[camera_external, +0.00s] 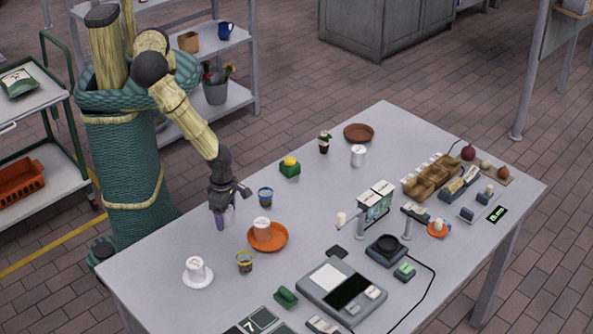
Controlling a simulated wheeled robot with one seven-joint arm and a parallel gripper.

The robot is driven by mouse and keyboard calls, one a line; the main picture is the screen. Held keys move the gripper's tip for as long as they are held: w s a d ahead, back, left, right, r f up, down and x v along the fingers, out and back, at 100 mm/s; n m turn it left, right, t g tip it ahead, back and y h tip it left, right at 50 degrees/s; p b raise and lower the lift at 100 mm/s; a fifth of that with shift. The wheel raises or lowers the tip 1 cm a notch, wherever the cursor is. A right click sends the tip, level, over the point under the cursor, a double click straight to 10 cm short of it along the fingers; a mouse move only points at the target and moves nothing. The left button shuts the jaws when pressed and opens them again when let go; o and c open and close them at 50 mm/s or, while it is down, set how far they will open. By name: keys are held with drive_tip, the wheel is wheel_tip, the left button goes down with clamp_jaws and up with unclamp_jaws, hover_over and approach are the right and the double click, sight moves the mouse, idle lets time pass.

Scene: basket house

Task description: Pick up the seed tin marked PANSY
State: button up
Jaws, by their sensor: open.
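My gripper (230,205) is open and points down, low over the left part of the grey table. A pale shape shows at its fingers; I cannot tell whether it is a finger or a thing behind. Small tin-like containers stand nearby: a blue-banded one (265,198) just right of my gripper and a yellow-banded one (244,263) in front of it. A white cup-like container (262,225) stands on an orange saucer (279,242). Another (195,266) stands on a white saucer (206,281). The lettering is too small to read, so I cannot tell which is marked PANSY.
A white container (358,155), a small potted plant (324,144) and a green box with a yellow top (290,168) stand farther back. A register-like device (342,287), a scale (386,249) and a divided wooden tray (418,190) crowd the right. The table's (310,205) middle is partly clear.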

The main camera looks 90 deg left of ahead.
idle(0.3)
drive_tip(key=c, duration=1.1)
drive_tip(key=shift+r, duration=0.1)
wheel_tip(320, 180, up, 10)
drive_tip(key=shift+f+b, duration=0.1)
drive_tip(key=shift+b, duration=0.25)
